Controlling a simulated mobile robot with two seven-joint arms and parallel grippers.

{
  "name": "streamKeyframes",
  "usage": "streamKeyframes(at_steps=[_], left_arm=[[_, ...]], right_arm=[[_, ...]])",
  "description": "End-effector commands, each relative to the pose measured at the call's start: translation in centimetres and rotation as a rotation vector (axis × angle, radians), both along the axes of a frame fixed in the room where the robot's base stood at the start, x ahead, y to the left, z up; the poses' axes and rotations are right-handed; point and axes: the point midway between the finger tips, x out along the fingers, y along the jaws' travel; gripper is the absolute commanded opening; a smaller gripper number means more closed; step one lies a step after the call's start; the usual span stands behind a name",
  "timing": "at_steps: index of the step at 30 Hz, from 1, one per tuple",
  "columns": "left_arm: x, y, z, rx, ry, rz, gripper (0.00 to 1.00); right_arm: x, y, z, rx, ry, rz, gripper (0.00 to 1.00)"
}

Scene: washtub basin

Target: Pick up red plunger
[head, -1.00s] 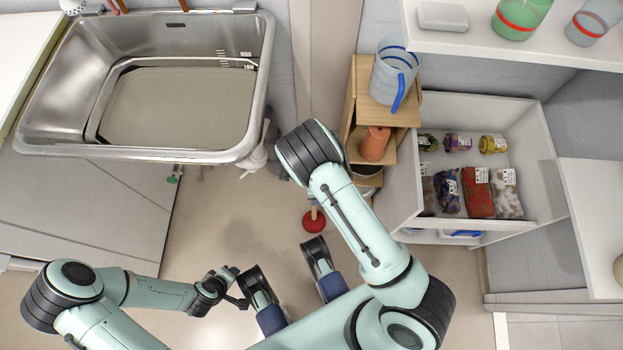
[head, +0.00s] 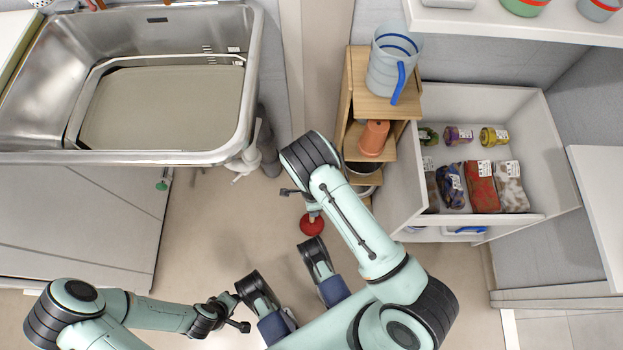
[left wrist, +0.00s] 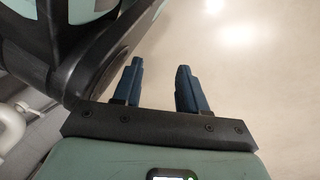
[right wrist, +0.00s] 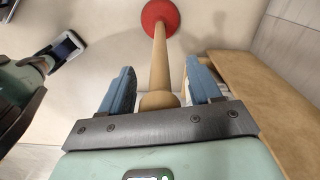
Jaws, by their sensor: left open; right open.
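The red plunger (head: 312,226) stands on the floor, its cup down, right of the sink and in front of the wooden shelf. In the right wrist view its red cup (right wrist: 160,14) is at the top and its wooden handle (right wrist: 158,60) runs down between the fingers. My right gripper (right wrist: 160,68) is open, with a blue finger on each side of the handle and gaps visible. In the head view my right arm hides most of the handle. My left gripper (left wrist: 159,68) is open and empty over bare floor, low in the head view.
A wooden shelf (head: 357,95) with a blue-handled pitcher (head: 393,62) stands close behind my right arm. An open white drawer (head: 548,150) with several packets is to the right. A steel sink (head: 250,100) and a white bottle (head: 246,160) are at left. Floor left of the plunger is clear.

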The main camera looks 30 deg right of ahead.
Motion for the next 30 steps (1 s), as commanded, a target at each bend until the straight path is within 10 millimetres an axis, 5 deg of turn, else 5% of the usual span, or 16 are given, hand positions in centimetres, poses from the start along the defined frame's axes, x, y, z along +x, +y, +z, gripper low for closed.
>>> streamKeyframes(at_steps=[4, 9, 10, 22, 30], left_arm=[[0.0, 0.0, 0.1, 0.0, -0.001, 0.0, 0.42], [0.0, 0.0, 0.1, 0.0, -0.001, 0.0, 0.42], [0.0, 0.0, 0.1, 0.0, -0.001, 0.0, 0.42], [0.4, -0.1, 0.5, 0.001, -0.015, -0.001, 0.42], [3.2, -0.5, 3.1, 0.005, -0.11, -0.008, 0.42]], right_arm=[[0.0, 0.0, 0.1, 0.001, -0.001, 0.0, 0.6], [0.0, 0.0, 0.1, 0.001, -0.001, 0.0, 0.04], [0.0, 0.0, 0.1, 0.001, -0.001, 0.0, 0.0], [0.1, 0.0, 0.9, 0.0, -0.003, 0.002, 0.0], [0.2, 0.1, 5.5, 0.001, -0.006, 0.002, 0.0]])
